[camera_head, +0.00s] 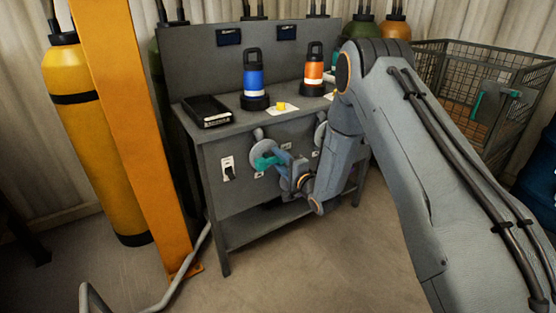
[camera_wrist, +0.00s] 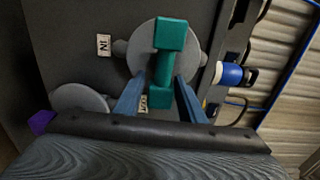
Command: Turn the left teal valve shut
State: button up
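The left teal valve (camera_head: 264,161) is on the front panel of the grey bench, with a round grey disc behind its handle. In the wrist view its teal handle (camera_wrist: 172,36) is a bar with a block at each end, standing before the disc. My gripper (camera_head: 285,165) is at the handle. In the wrist view the two blue fingers of my gripper (camera_wrist: 162,80) stand apart on either side of the bar, with a gap showing. I cannot tell if either finger touches it. The fingers partly hide the disc's lower part.
A second grey disc (camera_head: 320,134) sits on the panel to the right, partly behind my arm. Blue (camera_head: 253,80) and orange (camera_head: 314,70) lanterns and a black tray (camera_head: 206,110) are on the bench top. An orange post (camera_head: 133,130) stands left. A wire cage (camera_head: 470,85) stands right.

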jog(key=shift+s+a, duration=0.1)
jog(key=v, duration=0.7)
jog(key=shift+s+d, duration=0.25)
jog(key=shift+r, duration=0.1)
